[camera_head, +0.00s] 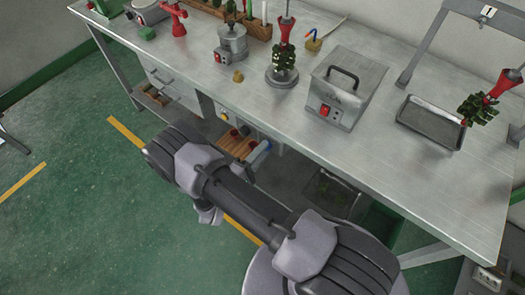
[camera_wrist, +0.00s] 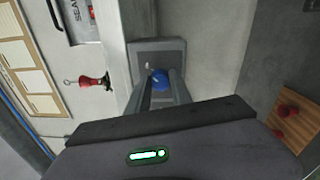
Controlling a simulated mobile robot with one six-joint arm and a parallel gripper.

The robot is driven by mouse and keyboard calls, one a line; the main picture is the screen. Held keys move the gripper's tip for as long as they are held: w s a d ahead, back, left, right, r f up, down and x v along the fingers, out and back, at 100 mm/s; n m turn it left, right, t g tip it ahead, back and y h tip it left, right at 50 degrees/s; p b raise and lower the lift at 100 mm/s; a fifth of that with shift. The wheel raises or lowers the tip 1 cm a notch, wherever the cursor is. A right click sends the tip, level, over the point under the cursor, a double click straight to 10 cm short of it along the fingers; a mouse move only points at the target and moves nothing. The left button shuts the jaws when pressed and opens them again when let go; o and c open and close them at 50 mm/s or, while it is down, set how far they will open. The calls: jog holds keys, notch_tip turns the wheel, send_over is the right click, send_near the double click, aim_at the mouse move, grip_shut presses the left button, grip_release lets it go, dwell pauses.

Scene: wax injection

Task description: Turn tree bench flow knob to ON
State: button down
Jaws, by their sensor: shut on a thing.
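A blue round knob (camera_wrist: 158,77) sits on a square grey plate (camera_wrist: 142,50) in the wrist view. My gripper (camera_wrist: 161,86) has its two fingers around the knob and is shut on it. Parts of the knob are hidden by the fingers, and I cannot read any ON mark or tell which way the knob points. In the head view, my own arm crosses in front of the bench (camera_head: 405,155), and I cannot make out the fingertips or the knob there clearly.
A wooden rack with red parts (camera_wrist: 297,118) lies to the right in the wrist view. On the bench top stand a steel box with a black handle (camera_head: 345,85), a green tree on a red holder (camera_head: 283,55) and a dark tray (camera_head: 430,122). Green floor lies in front.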

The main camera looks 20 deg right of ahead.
dwell(0.4)
jog(key=c, duration=1.1)
grip_release()
jog(key=shift+c, duration=0.2)
jog(key=r+p+v, duration=0.1)
jog(key=p+v, duration=0.1)
jog(key=v, duration=1.5)
jog(key=shift+a+f+p, duration=0.2)
jog(key=shift+f+p, duration=0.2)
jog(key=shift+f, duration=0.1)
jog(key=shift+s+r, duration=0.1)
